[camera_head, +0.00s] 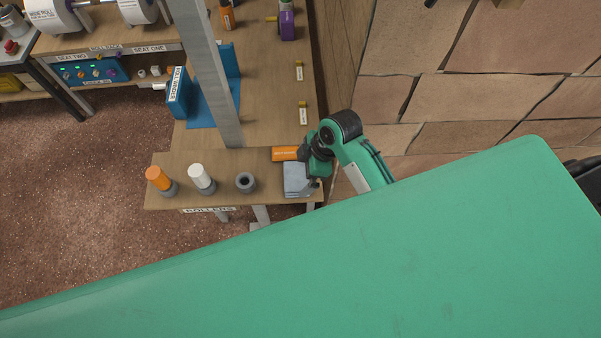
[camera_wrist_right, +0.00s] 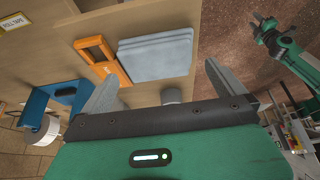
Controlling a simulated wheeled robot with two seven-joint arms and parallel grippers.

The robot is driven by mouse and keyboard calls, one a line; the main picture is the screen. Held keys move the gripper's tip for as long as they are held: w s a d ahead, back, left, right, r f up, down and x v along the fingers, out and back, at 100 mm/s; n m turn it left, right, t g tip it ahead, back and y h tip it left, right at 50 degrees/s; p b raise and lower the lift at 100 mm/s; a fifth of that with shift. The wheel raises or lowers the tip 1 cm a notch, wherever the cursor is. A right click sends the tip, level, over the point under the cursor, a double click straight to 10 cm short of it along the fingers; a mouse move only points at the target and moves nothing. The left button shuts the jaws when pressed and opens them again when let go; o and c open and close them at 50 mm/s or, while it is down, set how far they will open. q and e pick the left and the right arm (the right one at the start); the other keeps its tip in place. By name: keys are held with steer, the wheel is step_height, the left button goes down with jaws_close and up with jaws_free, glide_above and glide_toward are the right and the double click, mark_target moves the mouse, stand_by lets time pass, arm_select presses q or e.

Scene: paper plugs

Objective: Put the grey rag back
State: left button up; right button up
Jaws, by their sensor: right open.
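The grey rag (camera_head: 297,178) is a folded, flat stack at the right end of the board marked "ROLLERS". In the right wrist view the rag (camera_wrist_right: 158,58) lies flat just beyond my fingers. My right gripper (camera_head: 316,183) is beside the rag's right side in the head view, its fingers mostly hidden. In the wrist view my right gripper (camera_wrist_right: 163,90) is open and empty, its fingers spread, with the rag ahead of the gap. A green arm at the upper right of the wrist view ends in my left gripper (camera_wrist_right: 264,22), too small to read its jaws.
A metal post (camera_head: 209,70) rises behind, near a blue holder (camera_head: 215,100).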

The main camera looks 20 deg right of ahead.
steer(key=w+b+v, duration=0.1)
steer(key=b+v, duration=0.1)
steer(key=v, duration=0.7)
steer(key=shift+s, duration=0.45)
steer(key=shift+d, duration=0.1)
